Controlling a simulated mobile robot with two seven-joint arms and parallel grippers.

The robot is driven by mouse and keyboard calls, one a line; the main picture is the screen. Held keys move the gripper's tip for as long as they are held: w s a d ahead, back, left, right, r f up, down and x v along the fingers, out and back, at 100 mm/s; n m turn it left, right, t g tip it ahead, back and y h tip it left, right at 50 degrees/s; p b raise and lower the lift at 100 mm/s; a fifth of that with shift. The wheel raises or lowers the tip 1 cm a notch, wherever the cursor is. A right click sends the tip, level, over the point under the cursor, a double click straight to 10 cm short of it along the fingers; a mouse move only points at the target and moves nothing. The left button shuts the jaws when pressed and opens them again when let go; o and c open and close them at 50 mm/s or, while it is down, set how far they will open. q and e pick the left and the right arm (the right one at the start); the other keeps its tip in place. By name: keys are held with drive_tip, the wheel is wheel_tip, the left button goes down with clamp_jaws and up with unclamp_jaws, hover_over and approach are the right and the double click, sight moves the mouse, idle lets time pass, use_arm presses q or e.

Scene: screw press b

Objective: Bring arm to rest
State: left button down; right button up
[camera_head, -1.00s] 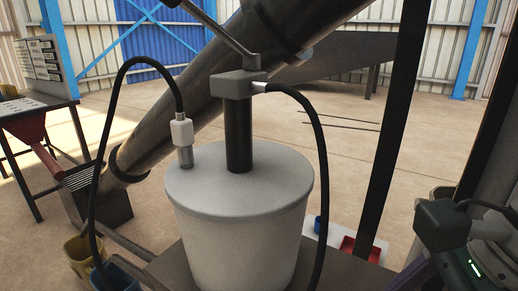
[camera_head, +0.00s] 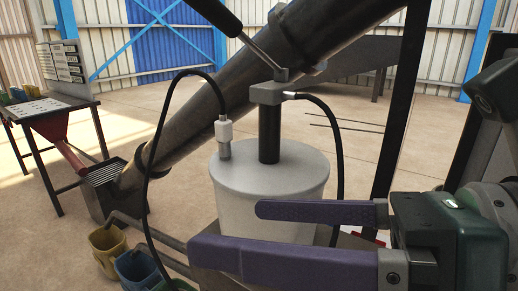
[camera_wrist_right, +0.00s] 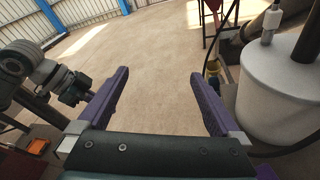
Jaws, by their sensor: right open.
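My right gripper (camera_head: 225,229) enters from the right in the head view, in front of the white drum. Its two purple fingers point left and are spread apart with nothing between them. The right wrist view also shows the open fingers (camera_wrist_right: 160,90) over bare floor, with the drum to their right. A grey jointed arm with a dark end (camera_wrist_right: 75,90) is at the left of the wrist view. It looks like my left arm, but its jaws cannot be made out. No left gripper shows in the head view.
The white drum (camera_head: 270,172) carries a black post, a hose fitting and a lever with a black grip (camera_head: 217,15). Black hoses loop on both sides. A slanted metal tube (camera_head: 195,125) runs behind. Yellow (camera_head: 108,242) and blue buckets stand lower left. A table (camera_head: 48,108) is at left.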

drive_tip(key=w+d+r+m+t+p, duration=0.1)
drive_tip(key=w+d+r+m+t, duration=0.1)
drive_tip(key=r+m+t, duration=0.3)
drive_tip(key=w+d+r+m+t+p, duration=0.1)
drive_tip(key=w+r+m+t, duration=0.1)
drive_tip(key=r+m+t, duration=0.35)
drive_tip(key=w+d+m+t+h+p, duration=0.25)
drive_tip(key=d+m+h, duration=1.2)
drive_tip(key=m, duration=0.75)
drive_tip(key=s+d+f+m+g+h+p, duration=0.2)
drive_tip(key=s+d+f+m+g+p, duration=0.1)
drive_tip(key=s+f+m+g, duration=0.8)
drive_tip(key=s+a+f+g+y+p, duration=0.1)
drive_tip(key=s+a+f+g+y, duration=0.2)
drive_tip(key=s, duration=0.5)
wheel_tip(320, 180, up, 36)
drive_tip(key=g+p, duration=0.1)
drive_tip(key=p, duration=3.7)
drive_tip(key=shift+s+h, duration=0.45)
